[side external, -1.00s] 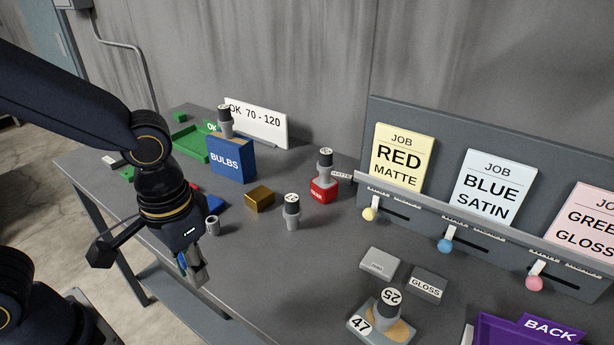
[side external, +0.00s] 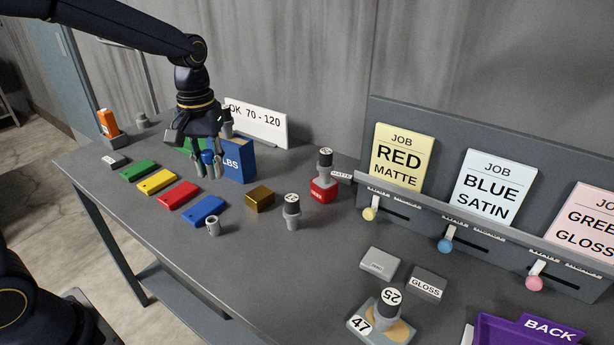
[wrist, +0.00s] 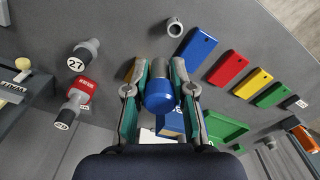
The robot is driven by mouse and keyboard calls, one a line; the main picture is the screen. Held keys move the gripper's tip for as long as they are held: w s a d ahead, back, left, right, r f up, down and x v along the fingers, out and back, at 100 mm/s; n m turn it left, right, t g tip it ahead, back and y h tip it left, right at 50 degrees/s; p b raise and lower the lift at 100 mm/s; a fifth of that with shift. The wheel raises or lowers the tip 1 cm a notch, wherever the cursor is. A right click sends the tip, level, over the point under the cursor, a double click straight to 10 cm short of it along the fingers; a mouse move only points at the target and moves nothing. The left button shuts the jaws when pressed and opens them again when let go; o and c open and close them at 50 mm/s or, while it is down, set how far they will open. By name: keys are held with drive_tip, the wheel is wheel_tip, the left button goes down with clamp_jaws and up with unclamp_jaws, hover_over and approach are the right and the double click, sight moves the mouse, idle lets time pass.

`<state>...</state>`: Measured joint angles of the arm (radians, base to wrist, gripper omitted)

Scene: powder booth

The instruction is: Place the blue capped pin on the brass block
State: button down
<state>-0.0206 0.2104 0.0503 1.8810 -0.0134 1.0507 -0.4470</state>
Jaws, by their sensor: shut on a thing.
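My gripper (side external: 206,170) is shut on the blue capped pin (side external: 208,157), above the back left part of the bench beside the blue BULBS box. In the wrist view the pin's blue cap (wrist: 160,103) sits between the two fingers, with its grey body reaching beyond it. The brass block (side external: 260,198) lies on the bench to the right of and nearer than the gripper, apart from it, with nothing on top. In the wrist view only an edge of the brass block (wrist: 128,72) shows behind the left finger.
The BULBS box (side external: 238,163) stands just right of the gripper. Blue, red, yellow and green plates (side external: 178,195) lie in a row. A small grey ring (side external: 213,226), a dark-capped pin (side external: 292,212) and a red block bearing another pin (side external: 323,188) are around the brass block.

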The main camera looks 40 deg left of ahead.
drive_tip(key=w+f, duration=0.4)
drive_tip(key=w, duration=0.5)
hover_over(259, 193)
drive_tip(key=f, duration=0.4)
drive_tip(key=shift+s+f, duration=0.3)
drive_tip(key=shift+f, duration=0.1)
drive_tip(key=shift+w+f, duration=0.15)
drive_tip(key=shift+f, duration=0.1)
drive_tip(key=shift+w+f, duration=0.15)
drive_tip(key=shift+f, duration=1.5)
drive_tip(key=shift+f, duration=0.1)
drive_tip(key=c, duration=1)
unclamp_jaws()
drive_tip(key=shift+f, duration=0.1)
